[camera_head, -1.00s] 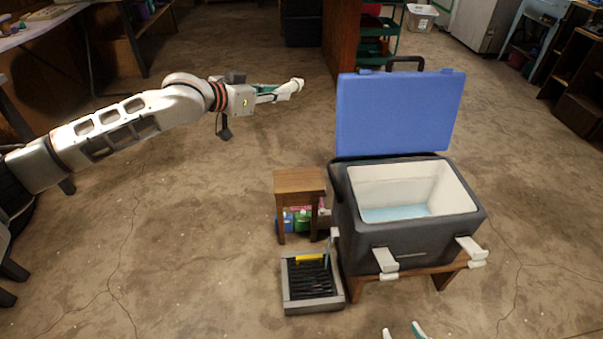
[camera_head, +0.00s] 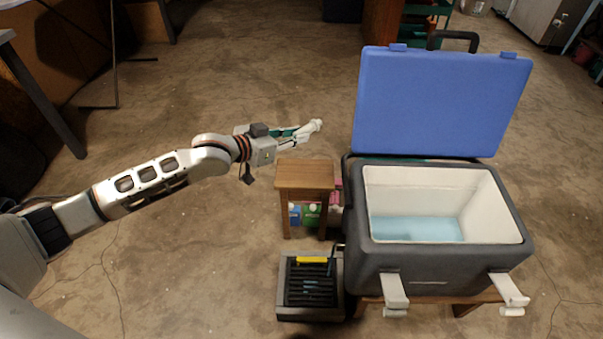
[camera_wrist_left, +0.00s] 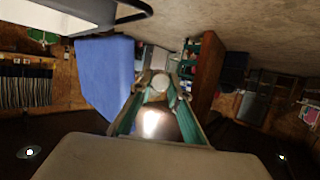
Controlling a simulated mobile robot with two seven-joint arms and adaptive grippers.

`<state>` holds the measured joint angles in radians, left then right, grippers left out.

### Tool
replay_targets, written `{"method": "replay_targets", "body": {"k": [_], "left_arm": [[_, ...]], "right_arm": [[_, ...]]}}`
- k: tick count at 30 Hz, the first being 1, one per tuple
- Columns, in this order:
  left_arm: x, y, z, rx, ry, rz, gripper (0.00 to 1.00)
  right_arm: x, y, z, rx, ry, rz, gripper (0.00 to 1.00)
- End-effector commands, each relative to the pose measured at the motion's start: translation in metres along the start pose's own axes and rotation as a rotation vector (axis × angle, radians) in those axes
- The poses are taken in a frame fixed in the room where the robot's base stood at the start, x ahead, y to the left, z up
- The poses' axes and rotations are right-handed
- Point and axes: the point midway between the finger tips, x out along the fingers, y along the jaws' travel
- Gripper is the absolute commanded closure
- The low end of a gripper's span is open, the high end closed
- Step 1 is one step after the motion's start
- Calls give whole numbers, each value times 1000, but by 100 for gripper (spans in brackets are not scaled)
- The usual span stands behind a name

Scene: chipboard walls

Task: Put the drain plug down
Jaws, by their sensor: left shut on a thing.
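My left gripper (camera_head: 303,131) is shut on the drain plug (camera_head: 316,125), a small whitish piece at the fingertips. In the left wrist view the plug (camera_wrist_left: 160,82) shows as a pale round end between the green-lined fingers. The gripper is in the air, and in the head view it appears above and behind the small wooden stool (camera_head: 305,177), left of the cooler's blue lid. The stool's top looks bare. The dark grey cooler (camera_head: 440,262) stands open with light blue liquid (camera_head: 415,228) inside. My right gripper is out of view.
A floor drain box with a dark grate (camera_head: 312,290) and a yellow strip lies in front of the stool. Coloured cartons (camera_head: 310,214) stand under the stool. The open blue lid (camera_head: 440,105) rises behind the cooler. The floor at left is mostly clear.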

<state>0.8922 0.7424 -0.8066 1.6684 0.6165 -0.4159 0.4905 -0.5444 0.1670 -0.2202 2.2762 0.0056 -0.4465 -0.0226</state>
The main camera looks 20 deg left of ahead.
Motion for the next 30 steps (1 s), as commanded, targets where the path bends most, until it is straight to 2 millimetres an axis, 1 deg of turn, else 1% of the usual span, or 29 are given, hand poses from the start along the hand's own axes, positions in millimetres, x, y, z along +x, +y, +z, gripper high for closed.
{"method": "replay_targets", "body": {"k": [1, 6, 9, 12, 15, 17, 20, 23, 26, 28, 30], "left_arm": [[8, 2, 29, -10, -17, 3, 100], [21, 2, 68, -11, -18, 3, 100], [28, 2, 86, -9, -15, 3, 100], [33, 2, 97, -6, -12, 2, 100], [35, 1, 100, -5, -7, 2, 100], [35, 1, 100, -3, -5, 1, 100], [37, 1, 106, -3, -6, 1, 100], [42, 2, 123, -6, -10, 2, 100], [48, 2, 143, -8, -14, 3, 100], [52, 2, 153, -7, -13, 2, 100], [54, 2, 157, -6, -10, 2, 100]], "right_arm": [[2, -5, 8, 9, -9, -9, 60], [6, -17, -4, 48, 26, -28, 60], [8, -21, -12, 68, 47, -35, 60], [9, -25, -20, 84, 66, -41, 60], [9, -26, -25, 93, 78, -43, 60], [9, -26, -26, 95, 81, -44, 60], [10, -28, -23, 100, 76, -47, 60], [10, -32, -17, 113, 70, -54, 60], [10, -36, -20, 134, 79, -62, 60], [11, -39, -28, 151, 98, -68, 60], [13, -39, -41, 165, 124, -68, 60]]}}
